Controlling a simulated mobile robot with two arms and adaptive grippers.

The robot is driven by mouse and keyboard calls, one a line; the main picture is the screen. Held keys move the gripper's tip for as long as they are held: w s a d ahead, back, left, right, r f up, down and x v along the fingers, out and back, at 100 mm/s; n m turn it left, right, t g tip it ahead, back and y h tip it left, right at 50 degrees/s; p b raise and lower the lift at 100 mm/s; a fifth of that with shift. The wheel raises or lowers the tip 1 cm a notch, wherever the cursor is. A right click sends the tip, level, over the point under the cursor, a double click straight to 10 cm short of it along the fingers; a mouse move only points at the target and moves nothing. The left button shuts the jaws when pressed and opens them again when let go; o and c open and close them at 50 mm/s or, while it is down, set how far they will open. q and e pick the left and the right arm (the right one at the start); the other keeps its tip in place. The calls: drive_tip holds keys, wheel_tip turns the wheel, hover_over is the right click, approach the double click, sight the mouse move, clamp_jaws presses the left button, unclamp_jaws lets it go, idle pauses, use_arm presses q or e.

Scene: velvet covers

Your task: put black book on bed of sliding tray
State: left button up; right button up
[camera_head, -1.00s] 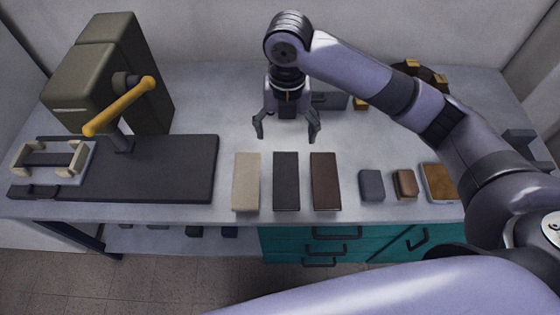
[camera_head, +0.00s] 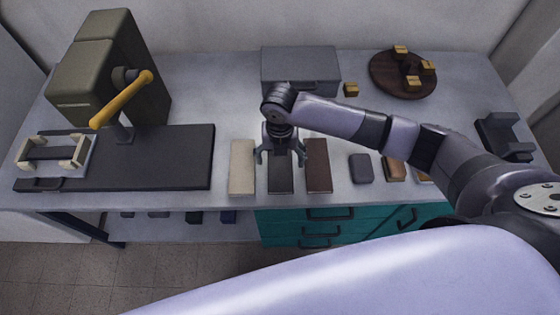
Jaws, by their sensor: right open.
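The black book (camera_head: 281,181) lies flat on the table between a cream book (camera_head: 242,167) and a dark brown book (camera_head: 318,166). My right gripper (camera_head: 280,161) is open, with its fingers over the two long sides of the black book. The fingertips look close to the gaps beside it; whether they touch it I cannot tell. The sliding tray (camera_head: 86,164), with a light frame on its bed, is at the left, in front of a dark green press (camera_head: 113,70) with a yellow lever (camera_head: 122,100). My left gripper is not in view.
A grey box (camera_head: 301,70) and a round wooden board (camera_head: 397,86) with small blocks stand at the back. A small dark block (camera_head: 361,168) and brown blocks lie right of the books. A dark holder (camera_head: 505,137) is at the far right. Teal drawers (camera_head: 345,224) are below.

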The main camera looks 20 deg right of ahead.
drive_tip(key=shift+f, duration=0.9)
drive_tip(key=c, duration=1.5)
